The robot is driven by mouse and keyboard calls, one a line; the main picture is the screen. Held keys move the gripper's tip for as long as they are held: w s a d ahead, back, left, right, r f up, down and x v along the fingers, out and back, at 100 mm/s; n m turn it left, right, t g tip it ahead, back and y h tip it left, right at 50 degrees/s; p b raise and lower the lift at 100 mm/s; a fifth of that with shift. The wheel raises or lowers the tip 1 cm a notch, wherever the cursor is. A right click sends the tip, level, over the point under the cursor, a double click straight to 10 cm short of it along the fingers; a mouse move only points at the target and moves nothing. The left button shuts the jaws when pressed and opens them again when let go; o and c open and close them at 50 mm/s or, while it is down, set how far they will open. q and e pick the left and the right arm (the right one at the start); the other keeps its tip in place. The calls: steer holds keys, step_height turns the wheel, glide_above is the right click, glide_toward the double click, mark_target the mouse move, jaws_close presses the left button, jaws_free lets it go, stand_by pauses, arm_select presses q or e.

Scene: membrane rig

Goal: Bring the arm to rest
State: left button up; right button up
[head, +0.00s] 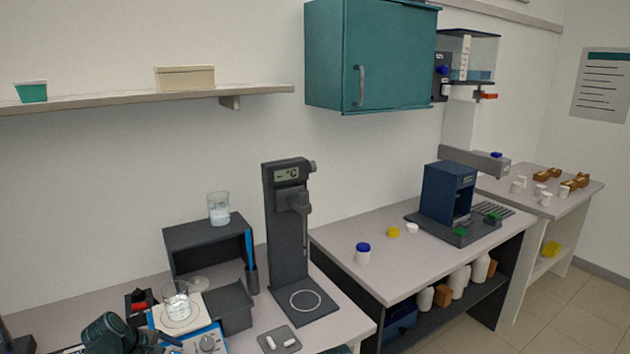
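My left gripper (155,340) is low at the left, in front of the blue and white hotplate (204,343). Its dark wrist shows at the bottom edge, and its fingers are too small and partly hidden to tell their opening. I cannot tell whether it touches the hotplate. A glass beaker (176,303) with clear liquid stands on the hotplate's white top, just behind the gripper. My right gripper is out of view.
A dark stand with a °C display (287,175) rises right of the hotplate. A small tray (267,346) holds two white pieces. Another beaker (219,207) stands on a dark raised shelf. A blue-lidded jar (363,256) stands on the middle bench.

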arm_select(q)
steer(key=p+v, duration=1.2)
steer(key=v, duration=0.2)
steer(key=b+x, duration=1.2)
steer(key=x, duration=0.2)
steer(key=shift+f+b, duration=0.2)
steer(key=shift+b, duration=0.1)
steer(key=shift+w+f, duration=0.1)
steer(key=shift+w, duration=0.1)
steer(key=shift+w+r+m+g+p, duration=0.15)
steer(key=shift+r+m+g+p, duration=0.25)
steer(key=shift+m+p, duration=0.35)
steer(key=shift+d+m+g+y+p, duration=0.1)
steer(key=shift+m+g+y+p, duration=0.5)
steer(key=shift+m, duration=0.55)
steer(key=m+g, duration=0.2)
steer(key=m, duration=0.1)
steer(key=shift+w+d+f+y+p, duration=0.1)
steer(key=shift+d+y+p, duration=0.05)
steer(key=shift+y+p, duration=0.2)
steer(key=shift+m+y, duration=0.25)
steer(key=shift+m, duration=0.15)
